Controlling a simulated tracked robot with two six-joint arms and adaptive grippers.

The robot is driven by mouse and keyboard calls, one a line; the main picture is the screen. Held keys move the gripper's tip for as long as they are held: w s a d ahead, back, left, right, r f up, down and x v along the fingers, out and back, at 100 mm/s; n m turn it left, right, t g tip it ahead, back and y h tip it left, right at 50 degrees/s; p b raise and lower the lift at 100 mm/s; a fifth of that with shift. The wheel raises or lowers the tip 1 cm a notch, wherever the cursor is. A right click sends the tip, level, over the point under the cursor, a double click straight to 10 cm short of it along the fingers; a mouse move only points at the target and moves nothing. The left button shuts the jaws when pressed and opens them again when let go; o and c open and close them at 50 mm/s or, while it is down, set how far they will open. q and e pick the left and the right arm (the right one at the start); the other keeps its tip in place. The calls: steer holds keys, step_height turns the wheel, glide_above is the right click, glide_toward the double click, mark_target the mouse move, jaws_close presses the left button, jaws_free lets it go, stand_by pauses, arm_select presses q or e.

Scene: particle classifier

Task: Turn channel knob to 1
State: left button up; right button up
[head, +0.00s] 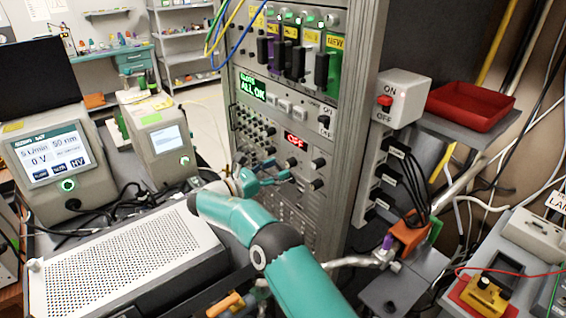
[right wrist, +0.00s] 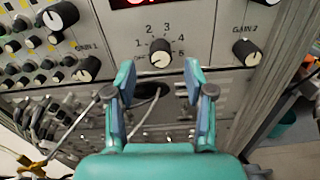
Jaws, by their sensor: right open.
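The channel knob (right wrist: 160,52) is a small black knob with a silver cap on a grey rack panel, ringed by numbers including 1, 2, 3 and 4. Its pointer seems to face down-left, away from the 1, but is too small to read surely. My right gripper (right wrist: 160,80) is open and empty, its two teal fingers apart just below the knob in the right wrist view. I cannot see it touching the knob. In the head view the right gripper (head: 264,178) is in front of the panel and the channel knob is hard to make out.
A knob marked GAIN 2 (right wrist: 247,52) sits to the right and a GAIN 1 knob (right wrist: 87,68) to the left. Cables (right wrist: 45,120) and connectors crowd the lower left. A red OFF display (head: 296,141) is above. A perforated grey box (head: 130,250) stands left of my arm.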

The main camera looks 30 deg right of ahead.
mark_target(287, 165)
steer(key=shift+w+d+p, duration=0.1)
steer(key=shift+d+p, duration=0.2)
steer(key=shift+d, duration=1.25)
steer(key=shift+f, duration=0.1)
jaws_close()
